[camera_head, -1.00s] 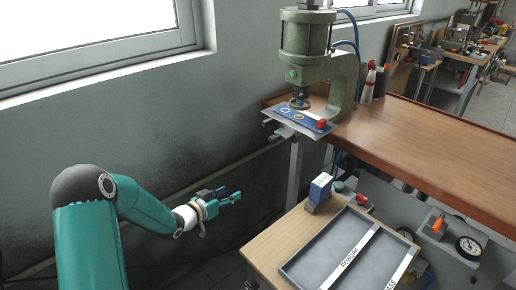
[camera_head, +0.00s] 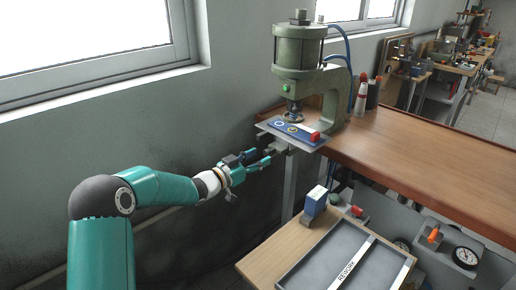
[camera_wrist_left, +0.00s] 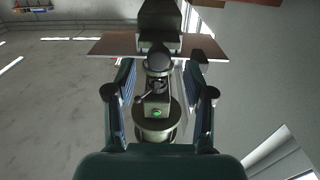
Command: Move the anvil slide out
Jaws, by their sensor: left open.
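The green pneumatic press (camera_head: 300,50) stands at the far left end of the wooden bench. A small grey metal part (camera_head: 277,147) shows below the plate's front. My left gripper (camera_head: 262,157) is open and empty, its fingertips just left of and slightly below that part, apparently not touching. In the left wrist view the open fingers (camera_wrist_left: 160,92) frame the press with its green button (camera_wrist_left: 157,112). My right gripper is not in view.
Bottles (camera_head: 361,95) stand right of the press. The wall (camera_head: 150,125) is behind my left arm.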

